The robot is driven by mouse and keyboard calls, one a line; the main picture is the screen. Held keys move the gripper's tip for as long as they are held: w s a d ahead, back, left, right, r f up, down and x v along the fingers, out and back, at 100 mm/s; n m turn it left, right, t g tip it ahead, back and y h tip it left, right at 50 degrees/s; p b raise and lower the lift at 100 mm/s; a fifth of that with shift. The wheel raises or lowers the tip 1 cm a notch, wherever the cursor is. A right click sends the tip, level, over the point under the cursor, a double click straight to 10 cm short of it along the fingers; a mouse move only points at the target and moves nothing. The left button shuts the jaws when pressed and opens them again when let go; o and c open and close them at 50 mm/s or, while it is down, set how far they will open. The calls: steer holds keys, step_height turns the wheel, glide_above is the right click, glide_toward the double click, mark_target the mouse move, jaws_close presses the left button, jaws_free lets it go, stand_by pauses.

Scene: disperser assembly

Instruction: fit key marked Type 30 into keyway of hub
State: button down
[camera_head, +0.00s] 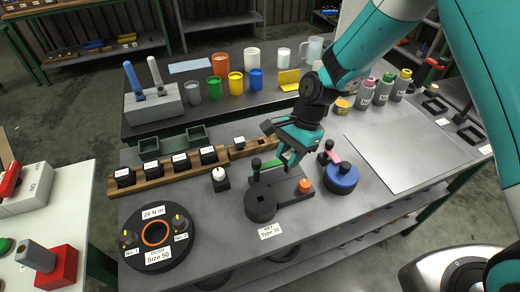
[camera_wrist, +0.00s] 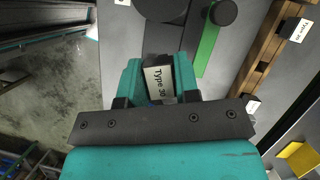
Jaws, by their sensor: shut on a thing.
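My gripper (camera_head: 288,162) is shut on a dark key (camera_wrist: 152,62) whose white label reads "Type 30" in the wrist view. The key sits between the two teal fingers (camera_wrist: 160,80). In the head view the fingers hide most of it.
A wooden rack (camera_head: 153,183) with labelled black blocks runs behind on the left. A blue disc (camera_head: 341,179) stands right, a large black ring (camera_head: 132,256) front left. A grey sheet (camera_head: 392,150) is clear.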

steer(key=s+a+r+m+t+p, duration=0.1)
steer(key=s+a+m+p, duration=0.1)
steer(key=s+a+m, duration=0.2)
steer(key=a, duration=0.3)
steer(key=shift+s+a+r+t+y, duration=0.15)
steer(key=shift+s+a+t+y, duration=0.05)
steer(key=shift+t+y, duration=0.1)
steer(key=b, duration=0.4)
glide_above(256, 201)
steer(key=d, duration=0.1)
steer(key=shift+w+f, duration=0.15)
steer(key=shift+f, duration=1.3)
steer(key=shift+w+f, duration=0.1)
steer(key=shift+f, duration=1.35)
steer(key=shift+d+f+b, duration=0.1)
steer(key=shift+f+b, duration=1)
steer(key=shift+f, duration=1.35)
steer(key=shift+r, duration=0.1)
steer(key=shift+r+p, duration=1.85)
steer(key=shift+r, duration=0.3)
